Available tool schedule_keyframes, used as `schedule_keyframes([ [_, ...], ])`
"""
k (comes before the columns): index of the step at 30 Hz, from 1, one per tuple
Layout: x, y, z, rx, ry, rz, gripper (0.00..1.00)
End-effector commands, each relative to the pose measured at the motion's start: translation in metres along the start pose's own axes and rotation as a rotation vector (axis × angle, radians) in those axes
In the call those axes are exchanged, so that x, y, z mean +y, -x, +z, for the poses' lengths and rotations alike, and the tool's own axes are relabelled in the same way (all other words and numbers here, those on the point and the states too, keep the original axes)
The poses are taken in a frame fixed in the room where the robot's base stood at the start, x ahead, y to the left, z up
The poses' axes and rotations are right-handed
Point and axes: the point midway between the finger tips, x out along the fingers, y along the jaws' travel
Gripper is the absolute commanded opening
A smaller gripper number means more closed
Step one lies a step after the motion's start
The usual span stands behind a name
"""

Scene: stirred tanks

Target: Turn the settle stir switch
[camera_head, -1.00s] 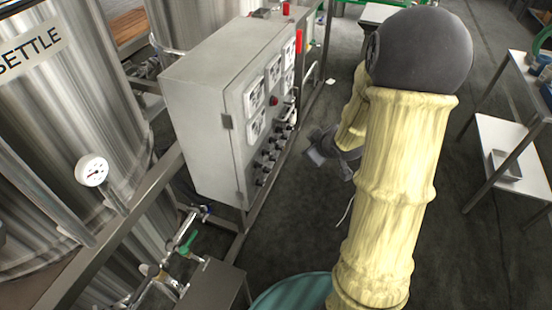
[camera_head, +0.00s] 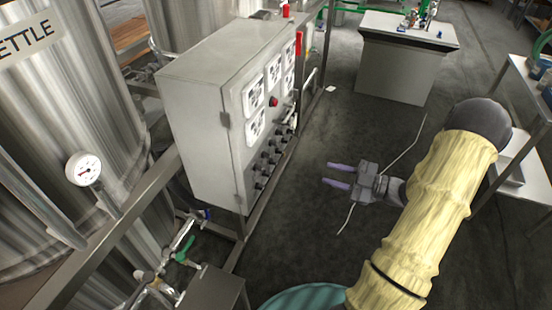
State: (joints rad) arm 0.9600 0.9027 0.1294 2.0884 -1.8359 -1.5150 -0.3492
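A grey control box (camera_head: 205,125) stands left of centre. Its right-facing panel carries several round dials, a red button (camera_head: 273,101) and rows of small dark switches (camera_head: 270,160) low down. I cannot read any labels on them, so I cannot tell which one is the settle stir switch. A tank with a sign (camera_head: 22,40), of which "ETTLE" shows, stands at the far left. My gripper (camera_head: 337,176) is to the right of the panel, apart from it. Its two purple-grey fingers point left, spread with a gap between them and nothing in it.
A pressure gauge (camera_head: 83,169) and pipes with a green valve handle (camera_head: 186,258) are in the left foreground. A teal round rim (camera_head: 300,297) is at the bottom. A grey cabinet (camera_head: 402,65) stands at the back. Floor around my gripper is clear.

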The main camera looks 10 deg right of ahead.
Motion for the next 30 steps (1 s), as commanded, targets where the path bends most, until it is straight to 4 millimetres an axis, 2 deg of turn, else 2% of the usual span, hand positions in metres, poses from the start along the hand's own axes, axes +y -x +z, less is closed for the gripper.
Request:
schedule_keyframes([
  [8, 0.0, -0.014, -0.001, -0.001, -0.001, -0.002, 0.31],
  [30, 0.0, -0.141, -0.001, -0.001, -0.002, -0.002, 0.31],
])
